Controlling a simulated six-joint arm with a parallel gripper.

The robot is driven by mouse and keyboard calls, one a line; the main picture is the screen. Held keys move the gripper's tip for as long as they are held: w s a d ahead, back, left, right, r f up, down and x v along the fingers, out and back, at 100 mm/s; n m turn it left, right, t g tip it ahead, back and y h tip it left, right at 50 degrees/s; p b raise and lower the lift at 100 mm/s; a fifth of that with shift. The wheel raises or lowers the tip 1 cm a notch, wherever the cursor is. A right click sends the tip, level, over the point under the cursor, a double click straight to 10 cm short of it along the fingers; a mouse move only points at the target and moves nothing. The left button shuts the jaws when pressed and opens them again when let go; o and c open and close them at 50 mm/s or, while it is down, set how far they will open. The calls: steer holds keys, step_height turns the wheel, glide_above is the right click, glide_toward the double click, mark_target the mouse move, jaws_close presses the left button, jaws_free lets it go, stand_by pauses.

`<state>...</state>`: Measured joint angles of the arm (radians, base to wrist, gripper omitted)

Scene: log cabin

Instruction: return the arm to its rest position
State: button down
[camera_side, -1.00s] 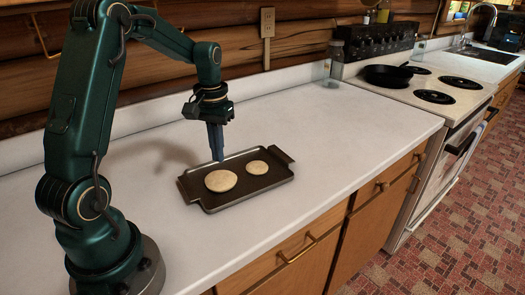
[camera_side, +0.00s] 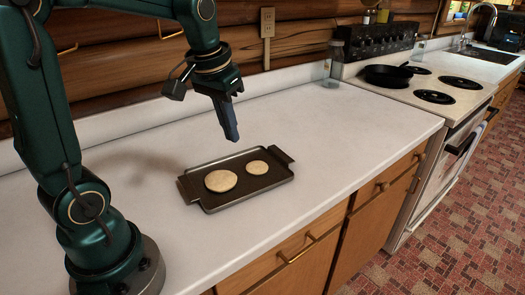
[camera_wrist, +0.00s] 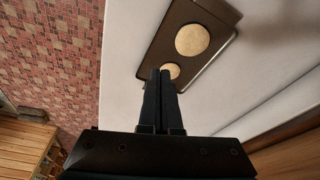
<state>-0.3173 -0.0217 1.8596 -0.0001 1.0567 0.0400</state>
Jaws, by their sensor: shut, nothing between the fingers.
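My gripper (camera_side: 231,138) is shut and empty, its fingers pointing down above the back edge of a dark tray. It also shows in the wrist view (camera_wrist: 160,74), fingers together. The dark tray (camera_side: 209,207) with two handles lies on the white counter. Two flat, round, pale tan pieces lie on it, a larger one (camera_side: 221,181) at left and a smaller one (camera_side: 258,167) at right. In the wrist view the tray (camera_wrist: 160,45) is at the top, and my fingertips overlap the edge of one round piece in the picture.
The white counter (camera_side: 330,130) is clear around the tray. A stove with a black pan (camera_side: 388,75) stands at the right, and a glass jar (camera_side: 336,58) stands at the counter's back. The log wall (camera_side: 120,62) with an outlet (camera_side: 267,22) runs behind my arm.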

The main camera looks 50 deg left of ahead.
steer(key=s+d+m+t, duration=0.3)
steer(key=s+d, duration=0.5)
steer(key=s, duration=0.2)
steer(key=shift+s+d+f+h, duration=0.25)
steer(key=shift+f+h, duration=0.15)
steer(key=shift+f, duration=0.05)
stand_by(0.8)
